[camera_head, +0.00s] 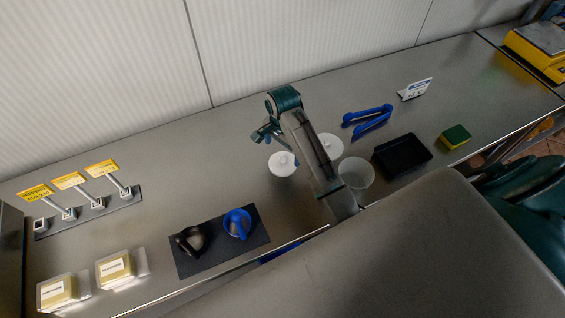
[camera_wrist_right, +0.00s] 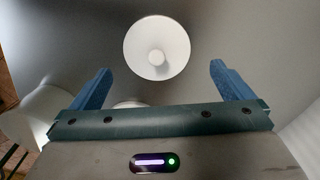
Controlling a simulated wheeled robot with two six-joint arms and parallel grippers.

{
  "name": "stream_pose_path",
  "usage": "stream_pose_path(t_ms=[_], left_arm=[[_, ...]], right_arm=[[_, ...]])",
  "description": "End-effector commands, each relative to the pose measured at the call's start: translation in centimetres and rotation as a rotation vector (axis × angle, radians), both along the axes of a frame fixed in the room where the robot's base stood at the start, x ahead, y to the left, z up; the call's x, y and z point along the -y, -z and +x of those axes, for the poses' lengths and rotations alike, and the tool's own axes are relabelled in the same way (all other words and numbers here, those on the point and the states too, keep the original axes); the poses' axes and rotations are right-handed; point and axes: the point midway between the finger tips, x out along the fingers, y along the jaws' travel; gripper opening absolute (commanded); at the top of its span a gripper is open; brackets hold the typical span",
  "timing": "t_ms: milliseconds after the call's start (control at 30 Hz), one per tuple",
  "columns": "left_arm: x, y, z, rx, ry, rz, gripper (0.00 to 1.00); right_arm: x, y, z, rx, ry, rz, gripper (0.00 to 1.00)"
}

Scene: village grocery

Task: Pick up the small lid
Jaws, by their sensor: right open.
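Two round white lids with knobs lie on the steel counter. One lid (camera_head: 282,164) is left of my right arm, just below the gripper in the head view. The other lid (camera_head: 330,146) is right of the arm and partly hidden by it. I cannot tell surely which is the small one. My right gripper (camera_head: 263,134) is open and empty. In the right wrist view, one lid (camera_wrist_right: 157,47) lies beyond and between the open fingertips (camera_wrist_right: 160,68), apart from them. Another lid (camera_wrist_right: 130,104) is mostly hidden by the gripper body. My left gripper is out of view.
A clear tub (camera_head: 357,172), black tray (camera_head: 403,154), blue tongs (camera_head: 368,118) and sponge (camera_head: 455,136) are at right. A dark mat (camera_head: 203,262) with a blue cup (camera_head: 237,223) is at front left.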

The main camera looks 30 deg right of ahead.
Motion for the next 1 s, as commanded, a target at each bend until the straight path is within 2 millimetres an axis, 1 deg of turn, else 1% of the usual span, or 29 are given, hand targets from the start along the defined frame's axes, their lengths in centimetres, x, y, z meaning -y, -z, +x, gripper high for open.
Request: stream_pose_path(t_ms=[67, 133, 200, 233, 300, 400, 500, 633, 767, 800, 833, 1000], left_arm=[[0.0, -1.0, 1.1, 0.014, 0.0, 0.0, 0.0], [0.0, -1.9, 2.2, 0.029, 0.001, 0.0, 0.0], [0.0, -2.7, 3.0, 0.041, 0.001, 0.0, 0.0], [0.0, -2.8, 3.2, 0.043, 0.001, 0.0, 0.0], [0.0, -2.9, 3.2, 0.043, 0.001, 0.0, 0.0], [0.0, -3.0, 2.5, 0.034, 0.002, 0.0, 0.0], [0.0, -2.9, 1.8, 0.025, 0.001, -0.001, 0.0], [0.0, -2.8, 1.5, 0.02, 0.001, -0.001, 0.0], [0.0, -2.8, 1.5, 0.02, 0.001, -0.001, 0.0], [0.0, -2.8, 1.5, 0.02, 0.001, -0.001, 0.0], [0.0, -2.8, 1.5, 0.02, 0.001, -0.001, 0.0], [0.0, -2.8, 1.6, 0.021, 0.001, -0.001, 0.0]], right_arm=[[-0.1, 0.5, -0.2, -0.005, 0.0, 0.0, 1.0], [-0.1, 1.4, -0.3, -0.007, 0.0, 0.001, 1.0], [-0.2, 2.4, -0.4, -0.007, 0.0, 0.001, 1.0], [-0.2, 3.0, -0.4, -0.006, 0.0, 0.001, 1.0], [-0.1, 3.9, -0.3, -0.004, 0.0, 0.001, 1.0], [-0.1, 4.7, -0.3, -0.002, 0.0, 0.0, 1.0], [-0.1, 5.0, -0.2, 0.0, -0.001, 0.0, 1.0], [-0.1, 5.0, -0.2, 0.0, -0.001, 0.0, 1.0], [-0.1, 5.0, -0.2, 0.0, -0.001, 0.0, 0.74], [-0.1, 5.0, -0.2, 0.0, -0.001, 0.0, 0.67], [-0.1, 5.0, -0.2, 0.0, -0.001, 0.0, 0.63], [-0.1, 4.9, -0.2, 0.0, -0.001, 0.0, 0.62]])
